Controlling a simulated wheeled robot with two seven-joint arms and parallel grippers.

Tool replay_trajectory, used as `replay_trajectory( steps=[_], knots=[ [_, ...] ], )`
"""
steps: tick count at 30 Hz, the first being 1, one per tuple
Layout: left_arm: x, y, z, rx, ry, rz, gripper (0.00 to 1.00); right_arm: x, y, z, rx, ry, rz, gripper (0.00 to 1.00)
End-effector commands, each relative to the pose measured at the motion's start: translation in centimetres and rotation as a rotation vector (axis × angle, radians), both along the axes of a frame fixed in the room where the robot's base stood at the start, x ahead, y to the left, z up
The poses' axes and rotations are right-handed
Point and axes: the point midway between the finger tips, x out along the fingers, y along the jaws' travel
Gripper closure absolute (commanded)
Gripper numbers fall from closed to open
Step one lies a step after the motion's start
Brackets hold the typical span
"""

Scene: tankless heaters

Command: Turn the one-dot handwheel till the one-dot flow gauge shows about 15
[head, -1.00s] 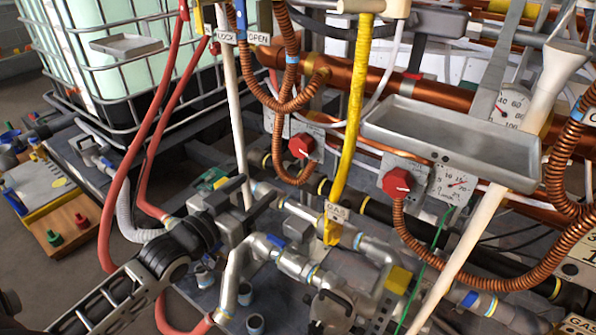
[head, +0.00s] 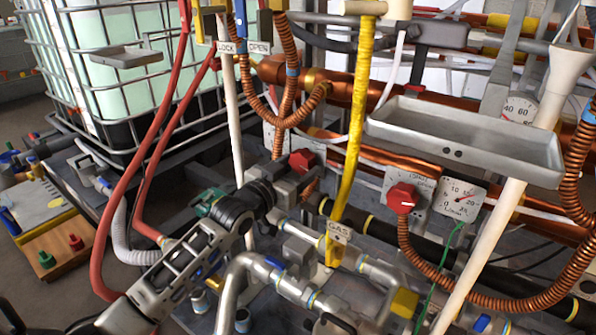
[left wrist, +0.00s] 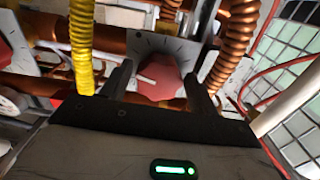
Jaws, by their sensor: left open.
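A red handwheel (head: 302,160) sits on a grey plate behind the hoses, partly hidden by my left gripper (head: 284,178). The left wrist view shows this handwheel (left wrist: 160,78), with a pale pointer line, between the two open fingers of my left gripper (left wrist: 160,92). I cannot tell whether they touch it. I cannot make out which handwheel has one dot. My right gripper is not in view.
A yellow hose (head: 352,130) hangs right of my gripper, and copper corrugated hoses (head: 285,100) hang above it. A grey tray (head: 465,140) juts out over the second handwheel. Red hoses (head: 135,170) and a caged tank (head: 125,70) stand left. Silver pipes (head: 240,280) run below.

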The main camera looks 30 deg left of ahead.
Motion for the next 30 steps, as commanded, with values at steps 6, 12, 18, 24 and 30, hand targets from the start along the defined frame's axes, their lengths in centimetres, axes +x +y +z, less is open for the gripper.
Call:
replay_trajectory(
  steps=[6, 12, 18, 24, 30],
  knots=[
    [0.7, -0.11, 0.03, 0.0, 0.0, 0.0, 0.39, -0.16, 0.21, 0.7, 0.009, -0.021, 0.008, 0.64],
    [0.67, -0.11, 0.04, 0.0, 0.0, 0.0, 0.48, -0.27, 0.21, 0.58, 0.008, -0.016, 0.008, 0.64],
    [0.65, -0.1, 0.04, 0.0, 0.0, 0.0, 0.72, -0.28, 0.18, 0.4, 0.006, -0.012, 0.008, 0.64],
    [0.64, -0.1, 0.12, 0.022, -0.002, 0.0, 0.71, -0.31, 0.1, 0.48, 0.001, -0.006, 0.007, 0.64],
    [0.64, -0.03, 0.31, 0.108, -0.014, 0.0, 0.71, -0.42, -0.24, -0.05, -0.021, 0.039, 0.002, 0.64]
  ],
)
